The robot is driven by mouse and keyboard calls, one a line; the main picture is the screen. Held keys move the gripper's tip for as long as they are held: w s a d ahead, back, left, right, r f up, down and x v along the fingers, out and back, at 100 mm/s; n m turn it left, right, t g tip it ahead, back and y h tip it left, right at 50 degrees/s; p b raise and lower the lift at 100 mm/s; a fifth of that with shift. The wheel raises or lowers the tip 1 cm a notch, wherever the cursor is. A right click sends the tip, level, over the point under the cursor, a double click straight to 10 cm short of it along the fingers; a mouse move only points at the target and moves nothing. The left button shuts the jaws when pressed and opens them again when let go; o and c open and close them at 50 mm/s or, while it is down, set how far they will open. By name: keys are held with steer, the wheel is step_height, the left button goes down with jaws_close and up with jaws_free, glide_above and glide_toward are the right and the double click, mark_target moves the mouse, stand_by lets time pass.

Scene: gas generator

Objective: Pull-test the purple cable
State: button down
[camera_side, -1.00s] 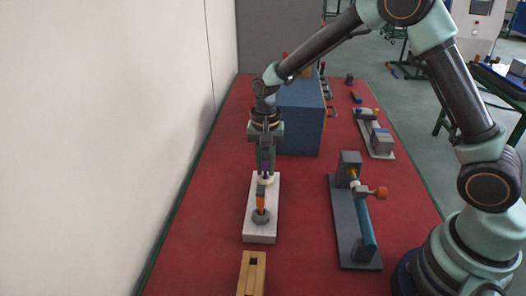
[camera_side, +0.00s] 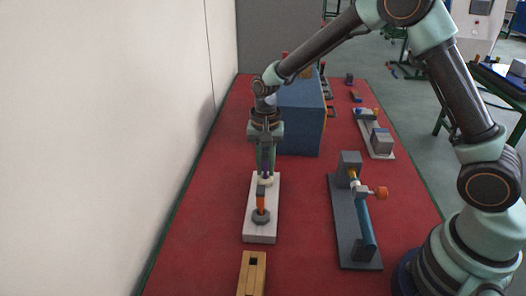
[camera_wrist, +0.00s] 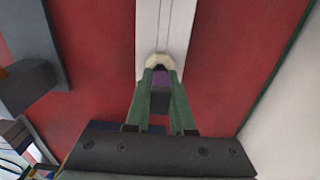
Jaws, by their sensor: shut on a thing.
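My gripper (camera_wrist: 161,100) points down over the far end of a white base plate (camera_side: 260,230) and is shut on the purple cable (camera_wrist: 160,77). In the wrist view the purple piece shows between the two green fingers, just at a cream-coloured round collar (camera_wrist: 160,61) on the plate. In the side view the fingers (camera_side: 265,170) mostly hide the purple cable. An orange cable (camera_side: 261,203) with a dark block at its top stands upright in a grey hexagonal collar (camera_side: 261,216) on the near part of the same plate.
A blue box (camera_side: 302,120) stands close behind my gripper. A grey fixture with a blue cylinder and orange knob (camera_side: 381,193) stands to the right. A slotted wooden block (camera_side: 252,274) lies in front. Red table is clear to the left, beside the wall.

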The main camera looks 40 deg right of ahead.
steer(key=shift+w, duration=0.1)
steer(key=c, duration=0.7)
jaws_free()
steer(key=shift+r, duration=3.45)
steer(key=shift+s+d+r, duration=0.1)
steer(key=shift+s+r, duration=0.1)
steer(key=shift+r, duration=0.1)
steer(key=s+d+r+n+t, duration=0.2)
steer(key=s+r+n, duration=0.1)
steer(key=s+r, duration=0.1)
steer(key=s+d+r+n+t, duration=0.1)
steer(key=s+d+r+n, duration=0.1)
steer(key=s, duration=0.4)
steer(key=s+d+r+n+t, duration=0.2)
steer(key=s+r+n, duration=0.2)
steer(key=s+r, duration=0.1)
steer(key=shift+s+d+r+t, duration=0.1)
steer(key=shift+s+r+t, duration=0.2)
steer(key=shift+s, duration=0.1)
